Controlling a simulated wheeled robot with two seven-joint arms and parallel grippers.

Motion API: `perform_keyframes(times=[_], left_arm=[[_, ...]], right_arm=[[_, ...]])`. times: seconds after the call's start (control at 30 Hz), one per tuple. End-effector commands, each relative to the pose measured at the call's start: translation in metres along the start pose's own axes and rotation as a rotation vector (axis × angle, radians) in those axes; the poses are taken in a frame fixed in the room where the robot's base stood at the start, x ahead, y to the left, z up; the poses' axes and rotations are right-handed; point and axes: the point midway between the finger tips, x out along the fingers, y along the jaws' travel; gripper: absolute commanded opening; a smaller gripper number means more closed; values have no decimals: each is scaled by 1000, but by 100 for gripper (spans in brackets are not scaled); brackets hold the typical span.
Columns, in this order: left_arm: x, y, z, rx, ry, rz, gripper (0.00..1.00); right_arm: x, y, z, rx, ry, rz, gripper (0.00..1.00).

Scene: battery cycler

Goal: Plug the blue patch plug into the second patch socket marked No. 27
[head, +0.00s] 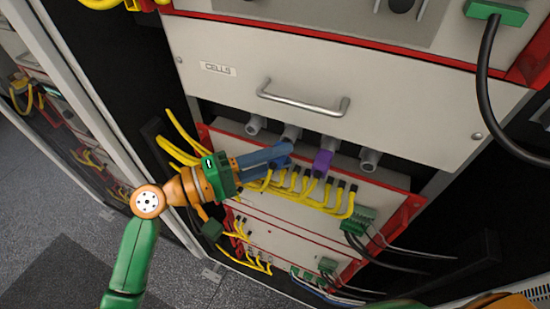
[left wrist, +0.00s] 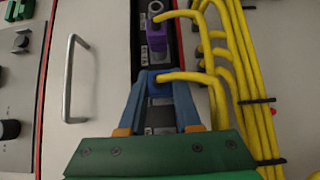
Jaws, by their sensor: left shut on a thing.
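My left gripper (head: 282,156) is shut on the blue patch plug (left wrist: 158,83), at the row of grey cylindrical fittings under the drawer. In the left wrist view its two fingers (left wrist: 158,100) stand on either side of the plug, and a yellow cable runs off to the right from it. In the head view the fingers mostly cover the plug. A purple plug (head: 322,163) sits beside it in the same row, also in the left wrist view (left wrist: 157,35). Small labels line the strip, but No. 27 is not readable. I cannot tell whether the blue plug is seated. My right gripper is out of view.
A drawer front marked CELLS (head: 340,75) with a metal handle (head: 303,103) is above the row. Yellow cables (head: 325,205) bunch close below the gripper. A green connector (head: 358,219) with dark cables is at the lower right. The aisle floor (head: 60,200) is clear at left.

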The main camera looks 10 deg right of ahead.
Motion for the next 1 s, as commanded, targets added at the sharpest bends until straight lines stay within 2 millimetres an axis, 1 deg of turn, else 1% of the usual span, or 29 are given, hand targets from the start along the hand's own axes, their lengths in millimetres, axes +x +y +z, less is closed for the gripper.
perform_keyframes(times=[0.97, 1.0], left_arm=[[9, 0, -8, 0, 0, 0, 1], [9, 0, -8, 0, 0, 0, 40]], right_arm=[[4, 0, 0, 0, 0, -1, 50], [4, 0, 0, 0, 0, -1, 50]])
